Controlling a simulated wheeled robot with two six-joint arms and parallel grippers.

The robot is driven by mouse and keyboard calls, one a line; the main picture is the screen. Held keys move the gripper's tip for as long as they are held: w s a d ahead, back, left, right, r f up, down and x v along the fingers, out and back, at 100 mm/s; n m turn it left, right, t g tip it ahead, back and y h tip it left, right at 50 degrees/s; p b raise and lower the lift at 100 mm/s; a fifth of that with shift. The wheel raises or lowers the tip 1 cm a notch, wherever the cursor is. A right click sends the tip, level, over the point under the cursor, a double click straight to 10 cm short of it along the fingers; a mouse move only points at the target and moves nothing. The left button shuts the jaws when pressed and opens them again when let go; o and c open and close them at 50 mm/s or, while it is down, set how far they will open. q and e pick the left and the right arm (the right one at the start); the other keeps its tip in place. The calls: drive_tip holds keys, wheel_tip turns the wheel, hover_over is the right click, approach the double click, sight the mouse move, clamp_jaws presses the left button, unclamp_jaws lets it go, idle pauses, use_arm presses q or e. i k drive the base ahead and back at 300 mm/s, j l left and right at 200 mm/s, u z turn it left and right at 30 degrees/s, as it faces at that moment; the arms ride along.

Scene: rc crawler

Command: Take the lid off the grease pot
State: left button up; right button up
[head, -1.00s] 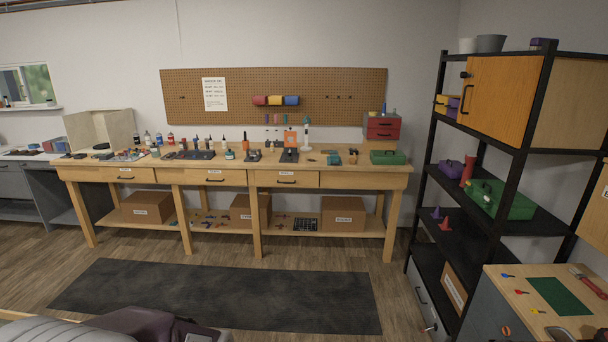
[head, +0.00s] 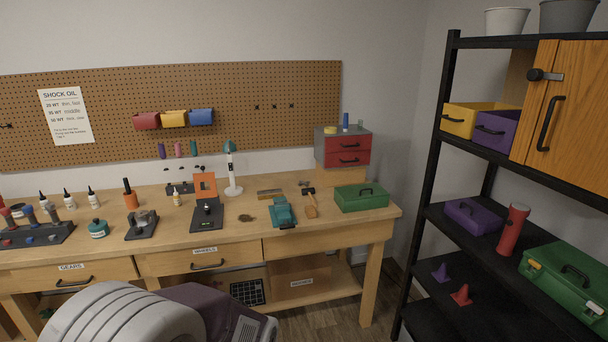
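A small teal jar (head: 98,229) with a pale label stands upright on the workbench (head: 140,258), left of the middle. It looks like the grease pot, but its label is too small to read. Its top looks covered by a teal lid. A low yellow round tin (head: 330,130) sits on the red drawer unit at the right back of the bench. Neither of my grippers is in view.
Further right are a teal vise (head: 283,213) and a green toolbox (head: 361,198). A black shelf (head: 470,246) stands at the right.

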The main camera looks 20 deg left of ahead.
sight(97, 224)
drive_tip(key=j+z, duration=0.15)
drive_tip(key=j, duration=0.4)
drive_tip(key=j+z, duration=0.15)
drive_tip(key=j, duration=0.4)
drive_tip(key=j+z, duration=0.15)
drive_tip(key=j, duration=0.45)
drive_tip(key=j+z, duration=0.1)
drive_tip(key=j, duration=0.45)
drive_tip(key=k+j+z, duration=0.15)
drive_tip(key=j, duration=0.4)
drive_tip(key=j+z, duration=0.15)
drive_tip(key=j, duration=0.4)
drive_tip(key=k+j+z, duration=0.15)
drive_tip(key=j, duration=0.35)
drive_tip(key=k+j+z, duration=0.15)
drive_tip(key=j, duration=0.35)
